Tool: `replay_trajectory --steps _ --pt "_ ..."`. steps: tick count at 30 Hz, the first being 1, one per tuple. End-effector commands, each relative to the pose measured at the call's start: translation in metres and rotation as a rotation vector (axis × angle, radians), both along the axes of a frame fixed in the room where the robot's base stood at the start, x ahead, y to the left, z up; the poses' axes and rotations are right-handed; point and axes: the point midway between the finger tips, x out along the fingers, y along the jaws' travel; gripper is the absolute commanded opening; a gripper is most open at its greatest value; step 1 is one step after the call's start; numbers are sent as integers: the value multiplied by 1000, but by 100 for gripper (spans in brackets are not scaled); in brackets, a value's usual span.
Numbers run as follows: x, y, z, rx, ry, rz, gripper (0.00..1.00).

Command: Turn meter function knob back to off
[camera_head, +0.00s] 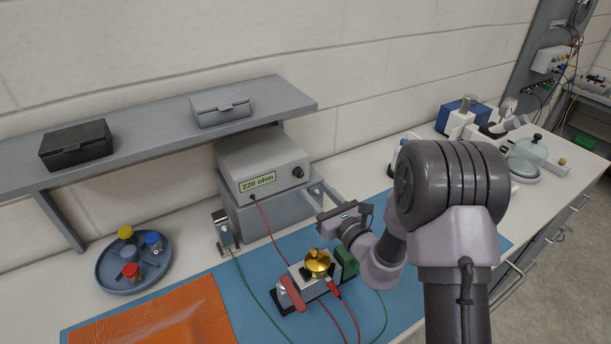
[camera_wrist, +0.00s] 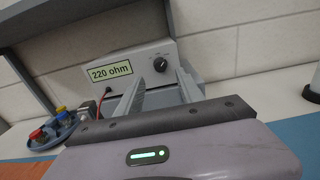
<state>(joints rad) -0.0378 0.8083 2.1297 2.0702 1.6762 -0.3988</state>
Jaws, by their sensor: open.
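The meter (camera_head: 262,160) is a light grey box with a lit green display reading 220 ohm and a dark round function knob (camera_head: 297,172) at the right of its front. In the wrist view the meter (camera_wrist: 75,72) fills the upper left, and the knob (camera_wrist: 160,64) shows between my fingers. Small marks sit around the knob, too small to read. My gripper (camera_wrist: 160,80) is open and empty, its two grey fingers pointing at the meter front. In the head view my gripper (camera_head: 317,190) is just in front of the knob; I cannot tell whether it touches.
The meter stands on a grey block under a wall shelf (camera_head: 160,130) with two boxes. A red lead (camera_head: 270,228) runs from the meter front. A small device with a gold part (camera_head: 318,262) sits on the blue mat (camera_head: 240,310) below my arm. A round tray (camera_head: 115,280) holds coloured-cap containers.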

Motion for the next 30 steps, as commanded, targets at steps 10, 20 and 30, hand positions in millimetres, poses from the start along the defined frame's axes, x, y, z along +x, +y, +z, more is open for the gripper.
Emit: replay_trajectory --steps 10,20,30 --pt "58 39 -1 0 0 1 45" --pt "62 43 0 0 1 2 45" --pt "62 43 0 0 1 2 0"
